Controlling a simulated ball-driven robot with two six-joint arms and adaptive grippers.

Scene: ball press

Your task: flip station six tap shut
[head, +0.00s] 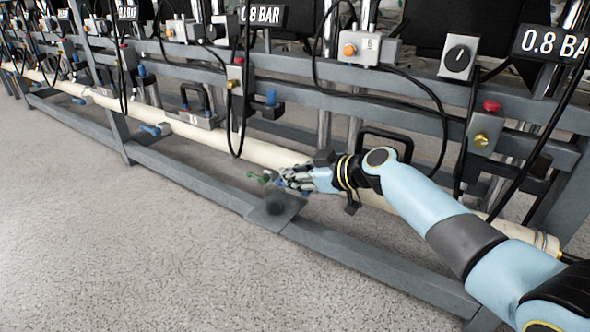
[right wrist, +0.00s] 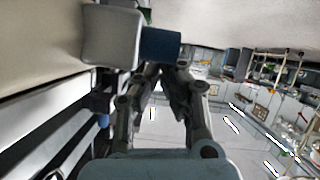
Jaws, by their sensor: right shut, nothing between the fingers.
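My right gripper (head: 290,178) reaches in from the right, low in front of the cream pipe (head: 225,146). Its fingers are closed with nothing between them. Just left of the fingertips is a small tap with a green part (head: 262,178); the fingers hide some of it. In the right wrist view the closed fingertips (right wrist: 165,72) lie close to a blue cylinder (right wrist: 160,44) beside a pale grey block (right wrist: 112,37). I cannot tell whether they touch. I cannot read a station number at this tap. My left gripper is not in view.
Other blue-handled taps (head: 153,130) line the pipe to the left. Grey rails (head: 200,182), hanging black cables and a red-knobbed valve (head: 487,121) surround my arm. The floor in front is clear.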

